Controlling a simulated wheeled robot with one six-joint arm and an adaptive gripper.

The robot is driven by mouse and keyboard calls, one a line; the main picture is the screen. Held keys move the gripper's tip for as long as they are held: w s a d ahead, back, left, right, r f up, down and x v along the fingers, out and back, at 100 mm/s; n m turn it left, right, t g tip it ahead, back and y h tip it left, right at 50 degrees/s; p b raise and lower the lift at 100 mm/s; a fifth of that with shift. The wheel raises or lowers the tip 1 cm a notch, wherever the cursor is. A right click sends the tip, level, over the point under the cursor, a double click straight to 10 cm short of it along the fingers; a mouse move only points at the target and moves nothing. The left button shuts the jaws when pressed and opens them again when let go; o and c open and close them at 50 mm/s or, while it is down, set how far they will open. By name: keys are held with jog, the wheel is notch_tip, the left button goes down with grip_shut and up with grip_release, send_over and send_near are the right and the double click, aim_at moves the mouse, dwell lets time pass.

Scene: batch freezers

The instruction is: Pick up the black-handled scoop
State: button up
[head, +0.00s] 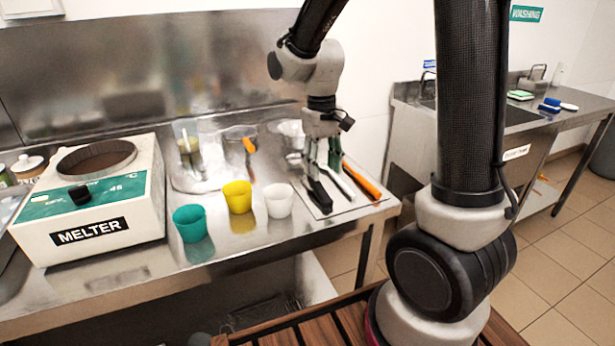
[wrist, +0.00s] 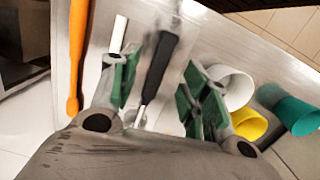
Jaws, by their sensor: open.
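The black-handled scoop lies on a light tray or mat on the steel counter, with its black handle (head: 320,195) pointing toward the counter's front edge. In the wrist view the black handle (wrist: 161,62) runs between the two green finger pads, apart from both. My gripper (head: 323,158) points down over the tools, and its fingers are open around the handle's line in the wrist view (wrist: 155,88). I cannot tell its exact height above the scoop. The scoop's head is hidden by the gripper.
A white handle (head: 340,183) and an orange handle (head: 361,181) lie close on the right. White (head: 278,201), yellow (head: 238,196) and teal (head: 190,223) cups stand to the left. The melter (head: 95,205) stands farther left. A sink counter (head: 500,130) is at right.

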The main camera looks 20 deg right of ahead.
jog(key=t, duration=0.1)
send_over(308, 176)
jog(key=s, duration=0.2)
jog(key=shift+d+m, duration=0.3)
jog(key=shift+d, duration=0.05)
jog(key=f, duration=0.7)
jog(key=shift+w+d+f, duration=0.1)
jog(key=shift+d+f, duration=0.1)
jog(key=shift+f, duration=0.05)
jog(key=shift+c, duration=0.2)
grip_shut()
